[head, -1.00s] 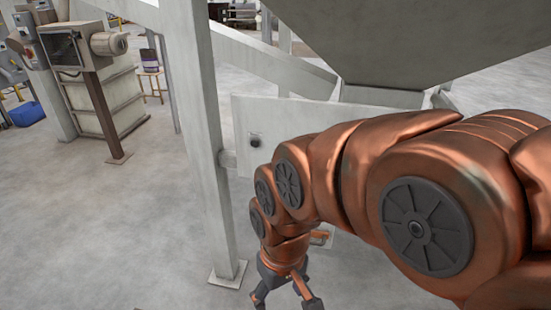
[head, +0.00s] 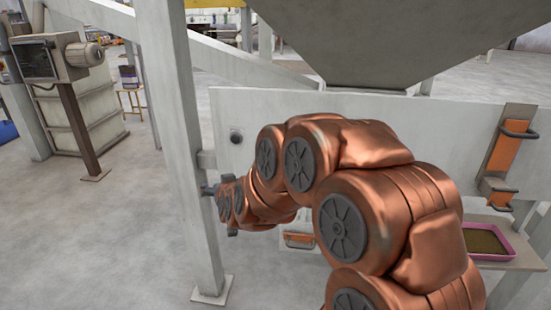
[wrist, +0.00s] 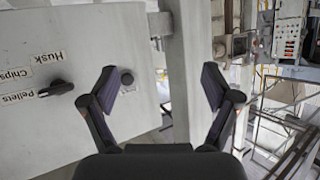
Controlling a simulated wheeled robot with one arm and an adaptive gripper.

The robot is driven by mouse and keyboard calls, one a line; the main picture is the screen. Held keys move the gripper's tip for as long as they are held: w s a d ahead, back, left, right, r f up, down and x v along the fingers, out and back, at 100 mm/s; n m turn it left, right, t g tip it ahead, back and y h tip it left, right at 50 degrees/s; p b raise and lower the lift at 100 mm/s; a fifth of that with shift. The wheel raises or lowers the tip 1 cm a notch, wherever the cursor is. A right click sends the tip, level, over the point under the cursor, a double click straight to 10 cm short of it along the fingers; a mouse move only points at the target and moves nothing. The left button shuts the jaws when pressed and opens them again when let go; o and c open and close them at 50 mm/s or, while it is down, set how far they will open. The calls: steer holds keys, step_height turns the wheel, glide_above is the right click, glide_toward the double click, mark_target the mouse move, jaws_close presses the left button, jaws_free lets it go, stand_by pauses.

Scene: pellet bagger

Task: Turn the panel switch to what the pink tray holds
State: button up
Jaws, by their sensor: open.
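The pink tray (head: 512,251) sits low at the right of the head view, holding a flat olive-brown fill; its grain is too small to tell. The panel switch is a dark knob (wrist: 56,88) at the left of the wrist view, its narrow end towards the Pellets label (wrist: 17,97). Husk (wrist: 48,57) and Chips (wrist: 17,73) labels are beside it, all upside down. My arm hides the switch in the head view. My gripper (wrist: 160,88) is open and empty, to the right of the switch in the wrist view; it also shows near the post in the head view (head: 216,208).
A round dark button (head: 236,135) is on the white panel (head: 300,103); it shows between my fingers in the wrist view. A pale post (head: 182,120) stands close by my gripper. Open floor lies left.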

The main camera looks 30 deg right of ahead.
steer(key=d+m+t+h+b, duration=0.45)
steer(key=d+h+b, duration=0.25)
steer(key=d+h, duration=0.8)
steer(key=shift+w+d+r+m+g+y, duration=0.1)
steer(key=shift+w+d+r+y, duration=0.3)
steer(key=shift+w+d, duration=0.65)
steer(key=shift+w+d+r+m+g+y, duration=0.15)
steer(key=shift+w+d+r+y, duration=0.3)
steer(key=shift+w+d, duration=0.6)
steer(key=shift+w+d+r+m+g+y, duration=0.1)
steer(key=shift+w+d+r+y, duration=0.3)
steer(key=shift+w+d, duration=0.65)
steer(key=shift+s+d, duration=0.1)
steer(key=shift+s, duration=0.05)
steer(key=c, duration=1.2)
